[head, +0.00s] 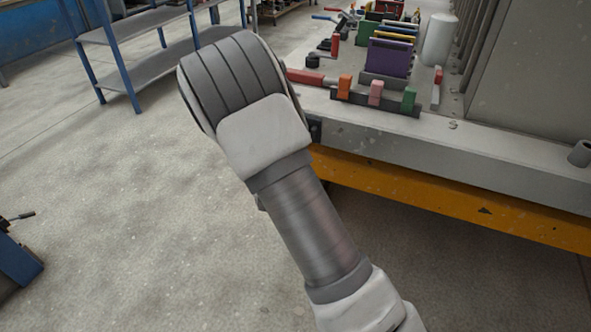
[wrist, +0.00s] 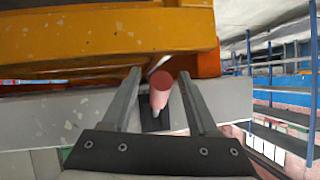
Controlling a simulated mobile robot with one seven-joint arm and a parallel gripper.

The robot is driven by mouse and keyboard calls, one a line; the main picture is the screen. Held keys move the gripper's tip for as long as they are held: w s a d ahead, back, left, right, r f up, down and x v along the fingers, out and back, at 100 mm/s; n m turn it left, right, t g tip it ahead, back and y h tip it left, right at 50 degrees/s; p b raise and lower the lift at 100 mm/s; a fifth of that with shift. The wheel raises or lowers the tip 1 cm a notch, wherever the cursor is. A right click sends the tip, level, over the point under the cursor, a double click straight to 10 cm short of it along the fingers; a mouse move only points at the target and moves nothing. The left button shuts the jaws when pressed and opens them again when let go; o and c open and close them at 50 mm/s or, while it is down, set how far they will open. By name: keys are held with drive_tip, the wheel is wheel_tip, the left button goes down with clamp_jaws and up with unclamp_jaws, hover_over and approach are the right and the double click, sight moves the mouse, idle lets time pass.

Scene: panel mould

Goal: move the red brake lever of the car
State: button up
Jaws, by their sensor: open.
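The red lever (head: 305,77) shows in the head view as a red bar at the near left corner of the grey car top, partly hidden behind my arm. In the wrist view a red rod (wrist: 160,88), seen nearly end-on with a paler tip, lies between the two fingers of my gripper (wrist: 159,75). It appears to be the same lever. The fingers are apart, one on each side of the rod, with a gap visible on both sides. In the head view my arm hides the gripper.
Orange (head: 344,86), pink (head: 376,92) and green (head: 408,99) blocks sit on a dark bar right of the lever. A purple plate (head: 389,57) and a white cylinder (head: 439,39) stand behind. An orange beam (head: 450,205) runs below the grey edge.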

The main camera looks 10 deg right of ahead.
drive_tip(key=p+v, duration=0.5)
drive_tip(key=v, duration=1.2)
drive_tip(key=shift+s, duration=0.2)
drive_tip(key=shift+a, duration=0.1)
